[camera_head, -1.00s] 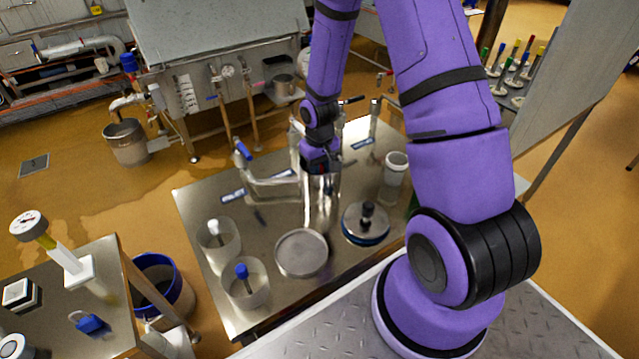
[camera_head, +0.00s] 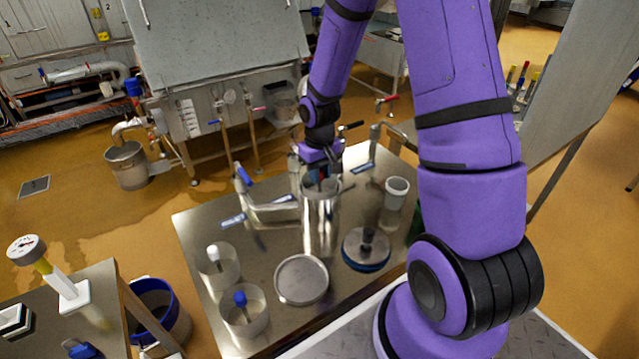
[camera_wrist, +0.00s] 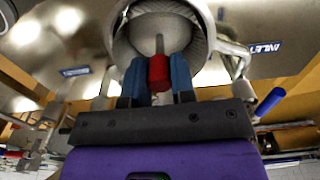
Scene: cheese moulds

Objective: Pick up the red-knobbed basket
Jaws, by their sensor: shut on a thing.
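The red knob (camera_wrist: 159,72) sits between the two blue fingers of my gripper (camera_wrist: 157,82) in the wrist view, and my gripper is shut on it. The knob's stem leads into a round, open-topped metal basket (camera_wrist: 128,45) with a textured inner wall. In the head view the basket shows as a shiny upright cylinder (camera_head: 320,222) below my gripper (camera_head: 322,172), over the middle of the steel table. Whether its bottom touches the table or hangs just above it I cannot tell.
On the steel table (camera_head: 205,300) stand two clear moulds with a white (camera_head: 213,253) and a blue knob (camera_head: 240,299), a round metal lid (camera_head: 301,279), a blue-edged disc (camera_head: 366,250) and a clear cylinder (camera_head: 394,205). A pipe fitting (camera_head: 268,212) lies left of the basket.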

